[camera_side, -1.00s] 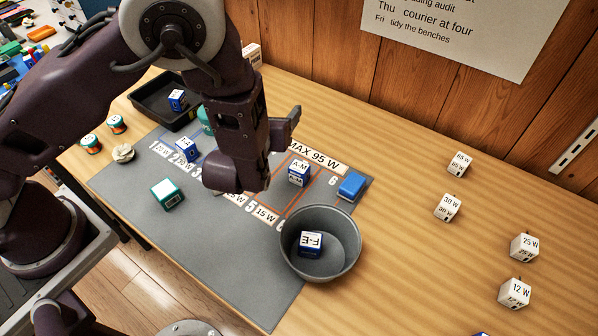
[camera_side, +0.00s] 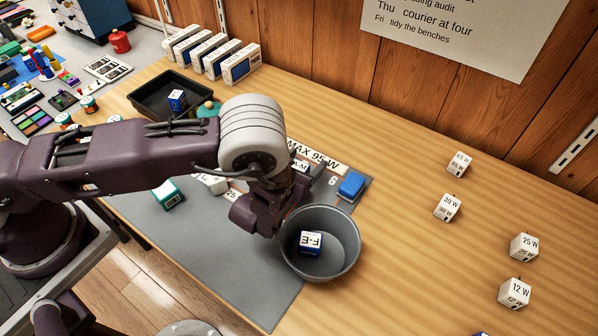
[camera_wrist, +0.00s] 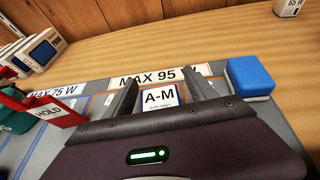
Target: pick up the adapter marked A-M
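The adapter marked A-M (camera_wrist: 159,97), a white-faced block with blue edges, stands on the grey mat by the "MAX 95 W" label. In the wrist view it sits between the two fingers of my gripper (camera_wrist: 163,90), which are apart with a gap showing on the right. In the side view my arm hides most of the adapter (camera_side: 301,166); only its upper part shows. Another blue and white block, marked F-E (camera_side: 311,241), lies in the grey bowl (camera_side: 345,222).
A blue block (camera_side: 351,185) lies just right of the adapter, close to my right finger. A red HOLD sign (camera_wrist: 48,112) stands left in the wrist view. White wattage cubes (camera_side: 447,207) stand at right. A black tray (camera_side: 150,103) is at back left.

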